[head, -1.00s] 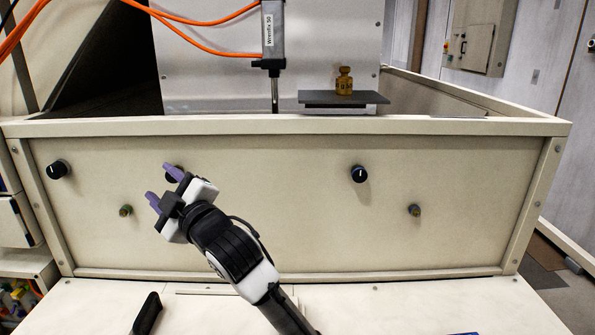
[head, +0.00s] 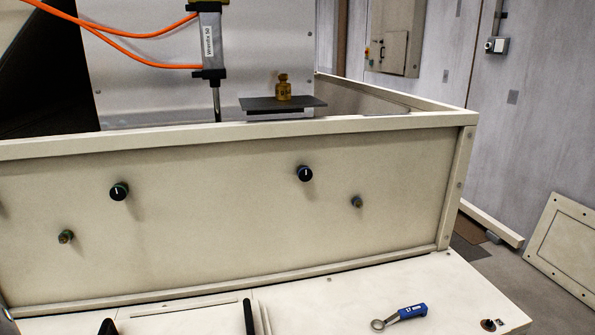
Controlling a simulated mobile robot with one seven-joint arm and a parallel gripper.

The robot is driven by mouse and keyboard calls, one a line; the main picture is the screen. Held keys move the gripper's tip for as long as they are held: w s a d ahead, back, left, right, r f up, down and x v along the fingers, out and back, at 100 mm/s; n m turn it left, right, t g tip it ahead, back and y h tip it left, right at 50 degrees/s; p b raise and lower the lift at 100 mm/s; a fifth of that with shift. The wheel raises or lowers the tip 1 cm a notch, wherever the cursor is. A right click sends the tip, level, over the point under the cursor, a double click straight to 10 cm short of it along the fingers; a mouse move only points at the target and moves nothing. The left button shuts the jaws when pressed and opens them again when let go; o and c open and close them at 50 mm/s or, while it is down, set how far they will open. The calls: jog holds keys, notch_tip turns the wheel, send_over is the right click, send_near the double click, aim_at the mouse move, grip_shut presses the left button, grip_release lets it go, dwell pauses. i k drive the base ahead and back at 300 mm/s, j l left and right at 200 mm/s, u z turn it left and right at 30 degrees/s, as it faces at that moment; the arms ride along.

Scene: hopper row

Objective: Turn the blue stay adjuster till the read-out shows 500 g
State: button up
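The pale front panel (head: 215,235) carries two black dials with white marks, the left dial (head: 119,191) with a faint greenish ring and the right dial (head: 304,173) with a dark bluish ring. Below and left of the left dial is a small green-tinged brass stud (head: 66,236). Below and right of the right dial is a similar stud (head: 356,202), perhaps bluish; its colour is hard to tell. I cannot tell which part is the blue stay adjuster. A ring-ended tool with a blue handle (head: 411,311) lies on the ledge. No read-out is visible. My gripper is out of view.
A brass weight (head: 283,88) stands on a dark plate (head: 250,104) behind the panel. A grey cylinder (head: 210,45) with orange hoses is left of it. Black handles (head: 249,316) rise at the ledge's front. A loose panel (head: 570,247) leans at right.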

aim_at(304, 173)
jog(key=u, duration=1.5)
jog(key=i+l+z, duration=0.1)
jog(key=z, duration=0.25)
jog(key=i+z, duration=0.2)
jog(key=z, duration=0.15)
jog(key=i+l+z, duration=0.1)
jog(key=z, duration=0.25)
